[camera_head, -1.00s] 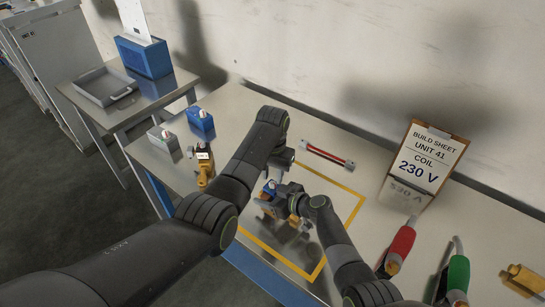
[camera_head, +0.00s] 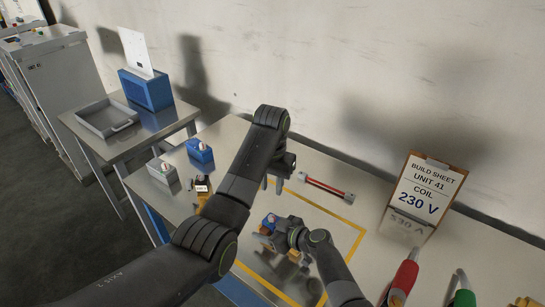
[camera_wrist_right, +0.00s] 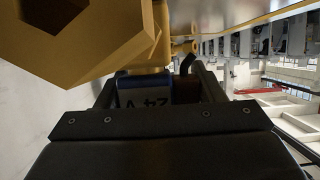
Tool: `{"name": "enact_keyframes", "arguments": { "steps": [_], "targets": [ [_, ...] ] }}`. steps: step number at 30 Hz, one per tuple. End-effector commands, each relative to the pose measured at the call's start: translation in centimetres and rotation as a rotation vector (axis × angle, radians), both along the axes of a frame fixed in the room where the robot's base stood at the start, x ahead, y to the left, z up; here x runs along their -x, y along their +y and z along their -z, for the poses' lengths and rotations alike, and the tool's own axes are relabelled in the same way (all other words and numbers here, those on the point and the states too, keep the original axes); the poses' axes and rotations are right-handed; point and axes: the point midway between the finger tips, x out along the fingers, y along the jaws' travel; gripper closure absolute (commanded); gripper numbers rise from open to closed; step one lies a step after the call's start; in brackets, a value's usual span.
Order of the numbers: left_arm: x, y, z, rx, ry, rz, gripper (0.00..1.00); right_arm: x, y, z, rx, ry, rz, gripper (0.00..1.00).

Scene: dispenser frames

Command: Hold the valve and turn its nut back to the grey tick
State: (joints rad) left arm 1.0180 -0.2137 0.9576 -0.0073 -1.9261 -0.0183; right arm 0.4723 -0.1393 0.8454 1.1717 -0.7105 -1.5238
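The valve stands inside the yellow outline on the table, with a blue coil (camera_head: 268,221) and brass parts (camera_head: 293,255) beside my right gripper. In the right wrist view the coil (camera_wrist_right: 143,92), marked "24 V" upside down, sits between the dark fingers of my right gripper (camera_wrist_right: 160,95), which appear closed against its sides. A large brass hexagonal part (camera_wrist_right: 95,45) fills the upper left there. My left gripper (camera_head: 272,184) hangs above and behind the valve, open and empty, fingers pointing down. I cannot make out the nut's mark or the grey tick.
A red-and-grey bar (camera_head: 325,188) lies behind the outline. A build sheet (camera_head: 425,190) reading "COIL 230 V" stands at right, near red (camera_head: 404,278) and green (camera_head: 464,298) handled tools. Blue (camera_head: 200,153) and grey (camera_head: 163,172) coils lie at left.

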Motion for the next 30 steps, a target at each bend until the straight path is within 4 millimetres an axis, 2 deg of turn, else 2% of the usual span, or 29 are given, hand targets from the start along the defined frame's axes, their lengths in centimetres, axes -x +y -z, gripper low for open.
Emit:
{"name": "enact_keyframes", "arguments": {
  "steps": [1, 5, 17, 30],
  "targets": [
    [0.0, 0.0, 0.0, 0.0, 0.0, 0.0, 0.71, 0.0, 0.0, 0.0, -0.001, 0.001, 0.0, 0.31],
    [0.0, 0.0, 0.0, 0.0, 0.0, 0.0, 0.71, 0.0, 0.0, 0.0, 0.0, 0.0, 0.0, 0.15],
    [0.0, 0.0, 0.0, 0.0, 0.0, 0.0, 0.71, 0.2, -0.3, -0.1, 0.0, -0.001, 0.0, 0.15],
    [0.0, 0.0, 0.0, 0.0, 0.0, 0.0, 0.71, 2.8, -3.9, -1.9, 0.0, -0.002, 0.001, 0.15]
  ]
}}
